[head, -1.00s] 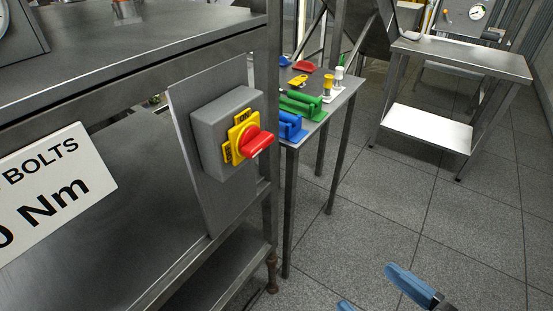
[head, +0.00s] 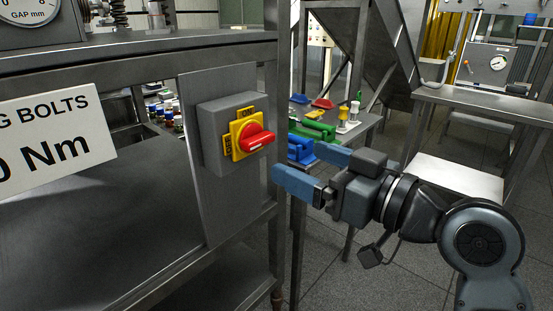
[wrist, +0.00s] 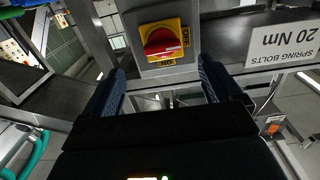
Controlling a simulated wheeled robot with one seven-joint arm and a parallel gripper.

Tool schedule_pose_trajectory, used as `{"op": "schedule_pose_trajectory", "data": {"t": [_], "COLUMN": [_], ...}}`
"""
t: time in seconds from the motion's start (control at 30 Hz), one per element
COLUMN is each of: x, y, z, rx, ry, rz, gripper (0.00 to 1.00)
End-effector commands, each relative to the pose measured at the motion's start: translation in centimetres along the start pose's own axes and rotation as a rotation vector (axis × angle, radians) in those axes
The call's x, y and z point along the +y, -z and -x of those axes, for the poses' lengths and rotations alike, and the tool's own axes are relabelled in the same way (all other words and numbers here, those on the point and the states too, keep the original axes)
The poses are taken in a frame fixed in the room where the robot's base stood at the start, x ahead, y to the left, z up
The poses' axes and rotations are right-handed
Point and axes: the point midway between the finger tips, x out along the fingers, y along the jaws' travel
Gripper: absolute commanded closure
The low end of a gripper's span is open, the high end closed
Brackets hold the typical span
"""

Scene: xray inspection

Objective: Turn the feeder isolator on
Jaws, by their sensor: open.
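The feeder isolator is a grey box (head: 211,137) on a metal plate, with a yellow plate (head: 236,128) and a red rotary handle (head: 257,140). Labels show at the top and at the left of the yellow plate; the upper one reads ON. The handle's grip sticks out to the right and slightly up. My gripper (head: 312,167) is open and empty, to the right of the handle and a little lower, apart from it. In the wrist view the red handle (wrist: 162,42) lies ahead, between and beyond the blue fingers (wrist: 160,88).
A white sign (head: 52,139) about spring bolts is on the bench frame at left. Behind my gripper stands a small table with green blocks (head: 312,130) and blue ones. Another metal table (head: 480,98) is at right. The bench's post (head: 284,60) stands right of the isolator.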

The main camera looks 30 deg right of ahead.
Motion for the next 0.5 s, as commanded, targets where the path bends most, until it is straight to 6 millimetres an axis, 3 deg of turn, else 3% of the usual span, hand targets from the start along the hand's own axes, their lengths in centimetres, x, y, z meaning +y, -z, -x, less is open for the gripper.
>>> {"op": "schedule_pose_trajectory", "data": {"t": [0.27,0.5], "x": [0.0,-0.1], "y": [0.7,1.0], "z": [-1.4,-4.9], "rx": [0.009,0.009], "ry": [0.025,0.024], "rz": [0.021,0.02], "gripper": [0.08,0.08]}}
